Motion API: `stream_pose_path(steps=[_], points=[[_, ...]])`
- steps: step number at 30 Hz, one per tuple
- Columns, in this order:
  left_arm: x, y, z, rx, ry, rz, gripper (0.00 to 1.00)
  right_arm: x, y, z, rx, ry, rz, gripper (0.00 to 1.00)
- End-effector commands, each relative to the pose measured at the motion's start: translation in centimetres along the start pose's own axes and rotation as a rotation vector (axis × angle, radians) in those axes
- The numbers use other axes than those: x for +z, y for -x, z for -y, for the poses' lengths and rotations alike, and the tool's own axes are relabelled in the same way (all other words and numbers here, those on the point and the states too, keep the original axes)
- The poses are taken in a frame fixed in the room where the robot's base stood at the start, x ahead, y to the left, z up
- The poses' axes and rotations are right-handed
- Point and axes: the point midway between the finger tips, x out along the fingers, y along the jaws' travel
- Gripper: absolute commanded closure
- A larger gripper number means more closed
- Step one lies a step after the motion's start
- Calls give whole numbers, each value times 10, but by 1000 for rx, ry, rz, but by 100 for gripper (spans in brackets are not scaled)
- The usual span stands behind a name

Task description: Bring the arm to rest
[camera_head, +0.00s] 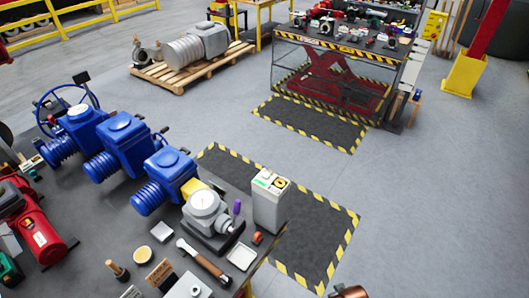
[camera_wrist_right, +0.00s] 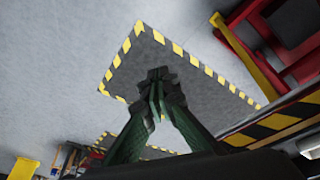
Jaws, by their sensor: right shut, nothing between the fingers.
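My right gripper (camera_wrist_right: 157,78) shows in the right wrist view with its green and dark fingers together. It is shut with nothing between the fingertips, above open floor and a striped floor mat (camera_wrist_right: 165,62). It touches nothing that I can see. Blue valve actuators (camera_head: 122,142) stand in a row on the workbench at the left of the head view. A grey gauge unit (camera_head: 206,210) stands at the right end of that row.
The workbench (camera_head: 135,235) also bears a grey box (camera_head: 270,200), a hammer (camera_head: 205,262) and red equipment (camera_head: 40,232). A lift table (camera_head: 340,52) stands at the back, and a pallet (camera_head: 185,68) bears a motor. A yellow post base (camera_head: 464,75) stands far right. Floor at right is clear.

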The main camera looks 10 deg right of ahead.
Motion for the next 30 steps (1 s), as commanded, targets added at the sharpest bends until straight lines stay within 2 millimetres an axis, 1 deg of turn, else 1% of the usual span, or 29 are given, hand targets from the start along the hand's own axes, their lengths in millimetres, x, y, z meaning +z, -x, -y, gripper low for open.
stream_pose_path(steps=[1,2,5,6,8,9,11,12,14,15,17,18,20,21,23,24,27,30], points=[[1,-7,0,0,0,0,60,7,-24,3,-3,3,11,100],[1,-10,0,0,0,1,60,11,-36,4,-5,4,15,100],[3,-21,-1,0,0,2,60,29,-87,10,-12,11,34,100],[4,-26,-1,0,0,2,60,38,-111,14,-15,15,41,100],[5,-36,-1,0,0,3,60,57,-150,19,-20,21,56,100],[6,-42,-2,0,0,4,60,70,-175,22,-23,25,64,100],[8,-50,-2,1,0,5,60,93,-211,27,-28,31,78,100],[9,-56,-2,1,0,5,60,109,-233,30,-31,36,88,100],[10,-64,-3,1,0,6,60,134,-265,34,-35,42,101,100],[11,-69,-3,1,0,7,60,153,-284,37,-38,47,111,100],[13,-78,-3,1,0,9,60,181,-312,41,-42,54,125,100],[14,-83,-3,1,0,10,60,201,-328,43,-45,59,135,100],[16,-91,-4,2,0,12,60,231,-350,46,-49,67,148,100],[17,-96,-4,2,0,13,60,251,-363,47,-51,71,158,100],[19,-104,-4,2,0,14,60,279,-378,49,-54,78,170,100],[20,-108,-5,2,0,15,60,296,-386,50,-55,82,177,100],[22,-115,-5,2,0,17,60,331,-399,51,-59,90,191,100],[23,-119,-5,2,0,18,60,352,-405,51,-61,96,199,100]])
